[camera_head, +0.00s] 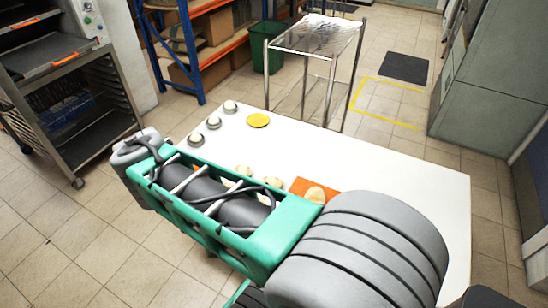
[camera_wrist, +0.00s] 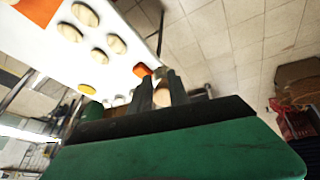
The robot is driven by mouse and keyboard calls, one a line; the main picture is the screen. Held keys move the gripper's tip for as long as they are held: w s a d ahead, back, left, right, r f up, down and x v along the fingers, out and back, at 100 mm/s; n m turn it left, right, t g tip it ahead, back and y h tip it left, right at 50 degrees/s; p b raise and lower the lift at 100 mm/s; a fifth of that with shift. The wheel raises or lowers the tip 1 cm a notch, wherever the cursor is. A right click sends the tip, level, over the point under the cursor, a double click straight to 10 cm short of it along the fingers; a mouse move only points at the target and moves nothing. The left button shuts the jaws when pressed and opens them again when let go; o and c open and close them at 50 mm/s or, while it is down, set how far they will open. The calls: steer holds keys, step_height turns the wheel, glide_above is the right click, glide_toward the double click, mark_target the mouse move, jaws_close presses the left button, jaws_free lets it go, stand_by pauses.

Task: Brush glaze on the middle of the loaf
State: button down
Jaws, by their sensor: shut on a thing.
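A pale loaf (camera_head: 316,194) lies on an orange board (camera_head: 299,186) on the white table in the head view, partly hidden behind my arm. In the wrist view, my gripper (camera_wrist: 163,92) has its two dark fingers shut on a small pale, tan thing (camera_wrist: 161,98). I cannot tell from its shape whether it is the glaze brush. A small orange patch (camera_wrist: 142,70) shows just beyond the fingers; I cannot tell what it is. My gripper is hidden in the head view, so its distance from the loaf is unclear. No glaze is discernible on the loaf.
The white table (camera_head: 400,185) also bears a yellow disc (camera_head: 259,120), several small grey cups with white contents (camera_head: 213,122), and pale rounds (camera_wrist: 117,43). A metal rack trolley (camera_head: 318,36) stands behind it. The table's right part is clear.

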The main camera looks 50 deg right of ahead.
steer(key=s+d+m+g+h+b, duration=0.1)
steer(key=s+d+m, duration=0.15)
steer(key=d, duration=0.55)
steer(key=s+d+m+g+h+b, duration=0.1)
steer(key=s+d, duration=0.3)
steer(key=d, duration=0.3)
steer(key=s+d+m+g+h+b, duration=0.1)
steer(key=s+d+m, duration=0.1)
steer(key=s+d, duration=0.5)
steer(key=s+d+m+g+b, duration=0.15)
steer(key=s+d, duration=0.35)
steer(key=s, duration=0.5)
step_height(320, 180, down, 4)
steer(key=b, duration=0.3)
steer(key=shift+w+r, duration=0.1)
